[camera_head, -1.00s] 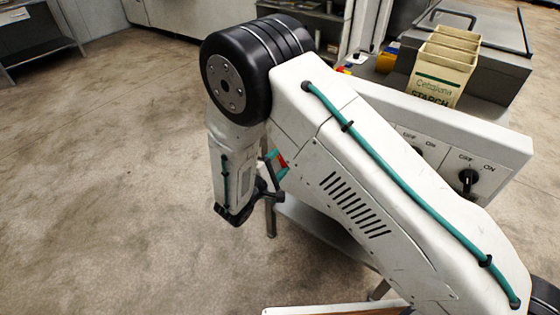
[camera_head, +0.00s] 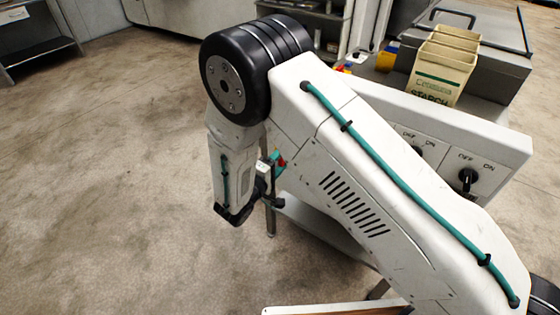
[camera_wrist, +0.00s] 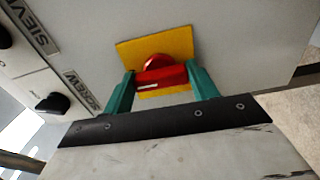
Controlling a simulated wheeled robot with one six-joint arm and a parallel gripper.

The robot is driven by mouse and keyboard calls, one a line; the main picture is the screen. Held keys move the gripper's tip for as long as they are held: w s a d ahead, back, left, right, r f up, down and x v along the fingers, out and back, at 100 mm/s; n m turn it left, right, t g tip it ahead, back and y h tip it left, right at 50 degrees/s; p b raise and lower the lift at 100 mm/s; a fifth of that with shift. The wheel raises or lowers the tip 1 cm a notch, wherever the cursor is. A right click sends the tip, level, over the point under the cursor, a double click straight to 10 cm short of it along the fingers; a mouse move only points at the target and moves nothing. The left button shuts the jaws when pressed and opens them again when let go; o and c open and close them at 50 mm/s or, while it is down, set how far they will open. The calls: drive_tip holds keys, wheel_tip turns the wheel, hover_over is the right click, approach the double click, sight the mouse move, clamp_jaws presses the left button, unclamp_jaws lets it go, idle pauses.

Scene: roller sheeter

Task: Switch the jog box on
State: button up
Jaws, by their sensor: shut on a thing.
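In the wrist view a red handle (camera_wrist: 162,77) with a white mark stands out from a yellow plate (camera_wrist: 185,42) on a pale panel face. A rounded red hub shows behind the handle. The teal fingers of my gripper (camera_wrist: 160,88) are shut on the handle, one on each side. In the head view my gripper (camera_head: 276,164) is at the near side of the pale machine, and only a small bit of red (camera_head: 283,161) shows by the fingers. No lettering for the jog box is readable, and the handle's OFF or ON marks cannot be seen.
Black knobs labelled SCREW (camera_wrist: 53,103) and SIEVE (camera_wrist: 4,36) sit left of the plate in the wrist view. In the head view a panel knob (camera_head: 467,177) has OFF and ON marks. A starch box (camera_head: 441,72) stands behind the panel. The floor at left is clear.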

drive_tip(key=shift+c, duration=0.2)
drive_tip(key=o, duration=1)
drive_tip(key=shift+a, duration=0.1)
drive_tip(key=v, duration=0.8)
